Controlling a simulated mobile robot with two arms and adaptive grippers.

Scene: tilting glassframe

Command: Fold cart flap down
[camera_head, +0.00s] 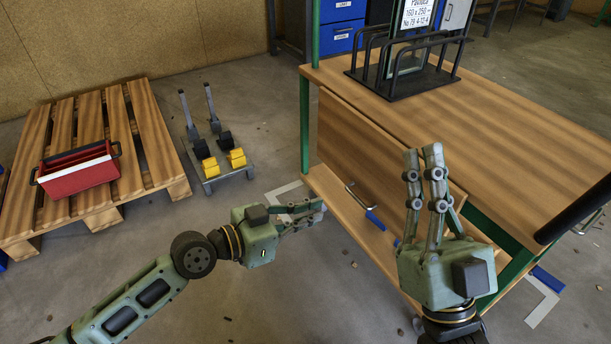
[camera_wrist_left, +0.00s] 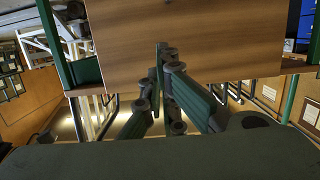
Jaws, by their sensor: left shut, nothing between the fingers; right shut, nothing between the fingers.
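The cart (camera_head: 500,115) has a wooden top and green posts. Its wooden flap (camera_head: 365,145) hangs below the near edge of the top, above a lower shelf (camera_head: 335,195). The flap's exact angle is hard to tell. My left gripper (camera_head: 318,212) is shut and empty, left of the cart near the lower shelf. In the left wrist view, its fingers (camera_wrist_left: 165,60) overlap a broad wooden panel (camera_wrist_left: 215,35), probably the flap; contact cannot be told. My right gripper (camera_head: 422,155) is shut and empty, fingers pointing up, and hides the flap's right part.
A black rack (camera_head: 410,70) with a framed sign (camera_head: 415,14) stands on the cart top. A black handle (camera_head: 575,208) sticks out at right. Blue-handled tools (camera_head: 374,219) lie on the lower shelf. A pallet (camera_head: 150,130) with a red toolbox (camera_head: 78,175) stands left.

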